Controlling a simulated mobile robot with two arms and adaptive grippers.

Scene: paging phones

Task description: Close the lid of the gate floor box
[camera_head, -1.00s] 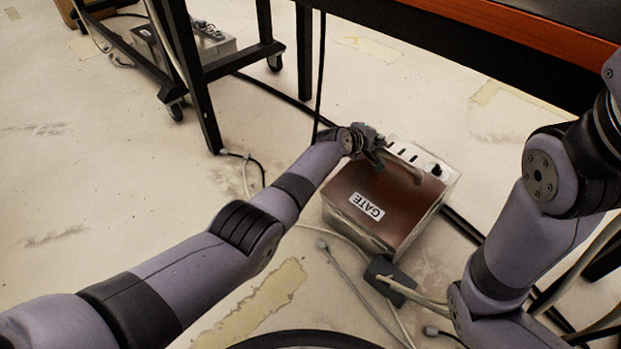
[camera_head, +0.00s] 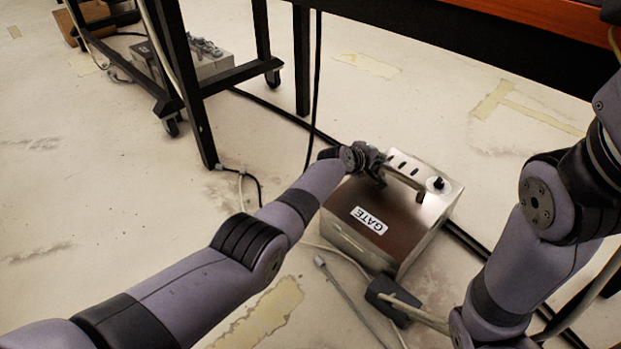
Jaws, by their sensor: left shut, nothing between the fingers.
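The gate floor box (camera_head: 408,248) is a metal box on the floor, right of the picture's middle. Its brown, shiny lid (camera_head: 345,208) carries a white "GATE" label and a bar handle (camera_head: 406,178) near the far edge. The lid lies about flat over the box; I cannot tell whether it is fully flush. My left gripper (camera_head: 378,171) is shut and empty at the left end of the handle, over the far left part of the lid. Contact is unclear. My right arm shows at the right, but its gripper is out of view.
A back panel (camera_head: 440,186) with slots and a knob lies behind the lid. A dark table (camera_head: 400,50) overhangs behind the box. A wheeled rack (camera_head: 225,85) stands at upper left. Cables and a black plug (camera_head: 392,298) lie in front. The floor at left is clear.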

